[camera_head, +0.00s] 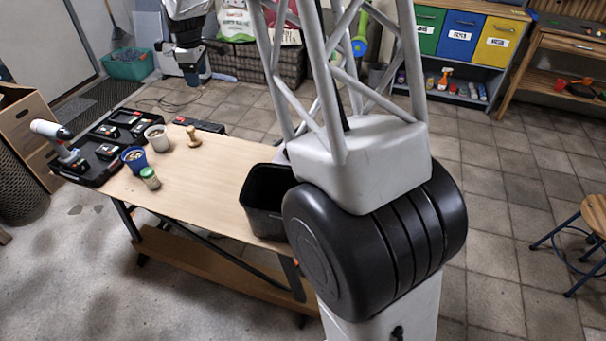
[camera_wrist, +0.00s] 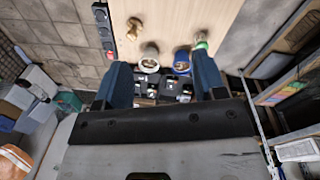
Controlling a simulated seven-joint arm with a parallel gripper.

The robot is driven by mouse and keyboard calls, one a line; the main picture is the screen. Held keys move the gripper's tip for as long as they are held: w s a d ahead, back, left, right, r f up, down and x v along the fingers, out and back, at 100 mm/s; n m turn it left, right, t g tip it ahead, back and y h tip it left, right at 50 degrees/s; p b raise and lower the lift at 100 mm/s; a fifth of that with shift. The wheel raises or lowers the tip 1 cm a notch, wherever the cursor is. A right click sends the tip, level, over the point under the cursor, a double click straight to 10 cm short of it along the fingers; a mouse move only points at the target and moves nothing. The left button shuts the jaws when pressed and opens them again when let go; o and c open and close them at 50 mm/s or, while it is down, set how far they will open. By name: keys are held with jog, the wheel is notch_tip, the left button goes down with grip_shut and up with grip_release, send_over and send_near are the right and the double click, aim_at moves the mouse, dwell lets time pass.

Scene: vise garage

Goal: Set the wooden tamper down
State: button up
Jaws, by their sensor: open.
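The wooden tamper (camera_head: 193,137) stands on the wooden workbench (camera_head: 215,178), to the right of a white cup (camera_head: 157,138). Nothing holds it. It also shows at the upper left of the wrist view (camera_wrist: 134,28). My gripper (camera_wrist: 164,78) is open, with its two blue fingers well apart and nothing gripped between them. The tamper is beyond the fingers, apart from them. In the head view my gripper (camera_head: 194,72) is at the top left, past the far side of the bench; its fingertips are too small to make out clearly.
A blue cup (camera_head: 134,158) and a green-lidded jar (camera_head: 150,178) stand near the white cup. A black tray with a drill and batteries (camera_head: 100,148) fills the left end. A black bin (camera_head: 266,195) is at the right end. The bench middle is clear.

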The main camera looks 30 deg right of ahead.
jog(key=s+d+r+m, duration=0.2)
jog(key=s+r, duration=0.2)
jog(key=s, duration=0.4)
jog(key=s+d+r+m, duration=0.15)
jog(key=s+r, duration=0.25)
jog(key=s, duration=0.4)
jog(key=s+d+f+m+t, duration=0.1)
jog(key=s+m, duration=0.3)
jog(key=s, duration=1.5)
jog(key=s+d+f+m, duration=0.2)
jog(key=s+m, duration=0.3)
jog(key=s, duration=1.5)
jog(key=shift+s+d+f+t, duration=0.15)
jog(key=shift+s+d+t, duration=0.05)
jog(key=shift+d+t, duration=0.25)
